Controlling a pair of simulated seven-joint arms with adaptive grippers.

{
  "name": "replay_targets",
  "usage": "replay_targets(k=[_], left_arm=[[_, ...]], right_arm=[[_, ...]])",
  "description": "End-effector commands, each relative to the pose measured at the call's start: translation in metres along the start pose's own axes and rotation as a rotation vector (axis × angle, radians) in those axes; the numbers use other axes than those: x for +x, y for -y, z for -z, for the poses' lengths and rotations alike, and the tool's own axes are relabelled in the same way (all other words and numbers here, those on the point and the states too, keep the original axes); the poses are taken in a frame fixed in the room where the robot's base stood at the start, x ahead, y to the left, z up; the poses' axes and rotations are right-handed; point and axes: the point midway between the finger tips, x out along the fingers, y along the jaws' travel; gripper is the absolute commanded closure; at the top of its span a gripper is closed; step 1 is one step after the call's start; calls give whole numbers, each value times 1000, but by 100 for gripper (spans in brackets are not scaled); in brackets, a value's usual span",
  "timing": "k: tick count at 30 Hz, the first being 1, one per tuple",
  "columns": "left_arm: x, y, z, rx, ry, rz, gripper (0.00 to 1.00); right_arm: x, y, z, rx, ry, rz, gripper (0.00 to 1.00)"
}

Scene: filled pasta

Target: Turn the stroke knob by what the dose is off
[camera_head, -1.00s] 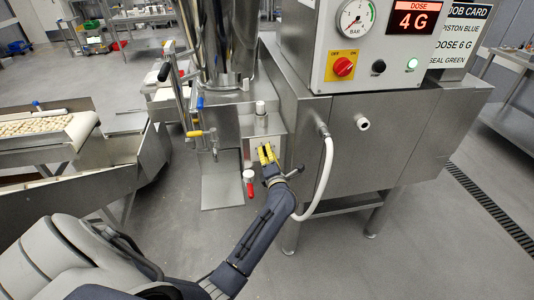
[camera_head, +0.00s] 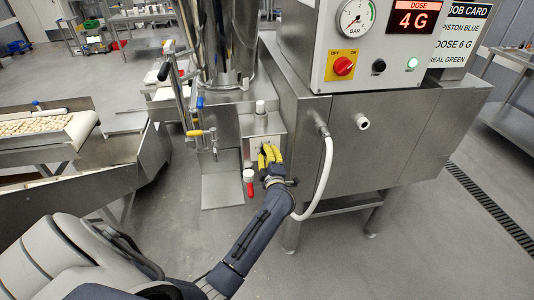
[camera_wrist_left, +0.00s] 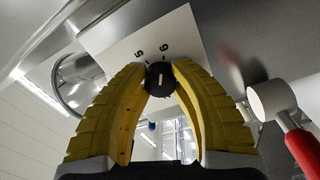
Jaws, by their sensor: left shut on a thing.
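The stroke knob (camera_wrist_left: 160,79) is small and black with a white pointer line. It sits on a white scale plate (camera_wrist_left: 152,48) in the left wrist view; two tilted digits show, apparently 5 and 6. My left gripper (camera_head: 267,153) has yellow fingers, shut on the knob from both sides. The fingers hide the knob in the head view. The red dose display (camera_head: 411,20) reads 4 G. The job card (camera_head: 463,35) reads piston blue, dose 6 g, seal green. My right gripper is not in view.
A red-handled valve (camera_head: 250,184) hangs just beside the gripper. A white hose (camera_head: 327,170) curves down at its right. A yellow-handled tap (camera_head: 200,133) is at the left. A steel cabinet (camera_head: 390,135) stands at right; the conveyor with pasta (camera_head: 40,128) is at far left.

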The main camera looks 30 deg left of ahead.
Motion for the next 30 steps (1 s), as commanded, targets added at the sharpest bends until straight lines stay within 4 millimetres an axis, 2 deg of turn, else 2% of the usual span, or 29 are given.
replay_targets(k=[20,21,28,30], left_arm=[[-1,1,-1,55,6,0,100],[-1,1,-1,55,6,0,73],[0,1,-1,55,5,0,47],[0,0,-1,55,4,0,45]], right_arm=[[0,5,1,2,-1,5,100],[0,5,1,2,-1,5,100],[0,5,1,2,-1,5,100],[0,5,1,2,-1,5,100]])
